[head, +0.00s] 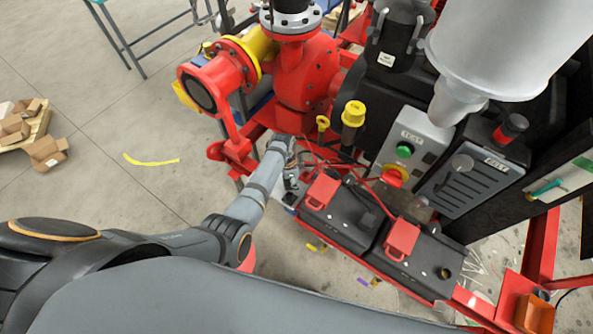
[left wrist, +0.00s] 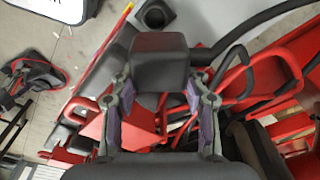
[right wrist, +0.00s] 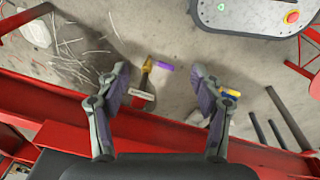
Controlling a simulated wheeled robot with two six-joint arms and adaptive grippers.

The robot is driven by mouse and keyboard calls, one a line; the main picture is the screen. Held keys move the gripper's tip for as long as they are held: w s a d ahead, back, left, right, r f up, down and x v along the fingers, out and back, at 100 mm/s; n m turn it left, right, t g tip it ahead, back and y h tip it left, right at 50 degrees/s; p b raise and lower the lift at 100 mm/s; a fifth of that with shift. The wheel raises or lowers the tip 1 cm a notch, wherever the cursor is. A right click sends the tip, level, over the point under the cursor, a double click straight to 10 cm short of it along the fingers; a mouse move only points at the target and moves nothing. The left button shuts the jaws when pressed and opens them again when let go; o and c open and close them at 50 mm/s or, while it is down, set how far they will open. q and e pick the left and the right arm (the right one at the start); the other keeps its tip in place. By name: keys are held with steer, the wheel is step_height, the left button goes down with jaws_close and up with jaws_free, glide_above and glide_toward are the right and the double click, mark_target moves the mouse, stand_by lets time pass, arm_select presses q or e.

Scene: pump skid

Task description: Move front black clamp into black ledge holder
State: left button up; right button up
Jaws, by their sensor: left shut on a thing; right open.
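In the left wrist view my left gripper (left wrist: 161,88) is shut on a black block-shaped piece, the black clamp (left wrist: 160,62), with a thick black cable running off to the upper right. In the head view my left gripper (head: 291,182) is beside the left black battery box (head: 335,222); the clamp is too small to make out there. A small black part with a round recess (left wrist: 155,14) lies beyond the clamp; I cannot tell if it is the black ledge holder. My right gripper (right wrist: 161,78) is open and empty above the red frame edge.
Red covers (head: 403,238) sit on the black boxes. A grey control box with a green button (head: 404,150) stands behind them. Red frame rails (right wrist: 60,95) edge the skid. Cardboard boxes (head: 47,152) lie far left.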

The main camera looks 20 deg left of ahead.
arm_select(q)
steer(key=shift+s+f+b, duration=0.15)
steer(key=shift+s+b, duration=0.4)
steer(key=shift+s, duration=0.1)
arm_select(e)
steer(key=s+f, duration=0.2)
steer(key=s, duration=0.5)
arm_select(q)
steer(key=f+b, duration=0.3)
steer(key=shift+w+f, duration=0.3)
steer(key=shift+w, duration=0.1)
steer(key=shift+s+f+b, duration=0.15)
steer(key=shift+f+b, duration=0.6)
steer(key=shift+b, duration=0.25)
steer(key=shift+r, duration=0.25)
steer(key=shift+r+p, duration=0.1)
steer(key=shift+p, duration=0.35)
arm_select(e)
steer(key=w+f, duration=0.3)
steer(key=shift+w+d+f, duration=0.15)
steer(key=shift+d+f, duration=0.05)
steer(key=shift+r, duration=0.2)
arm_select(q)
steer(key=shift+f, duration=0.55)
arm_select(e)
steer(key=shift+d+f, duration=0.15)
steer(key=shift+f, duration=0.15)
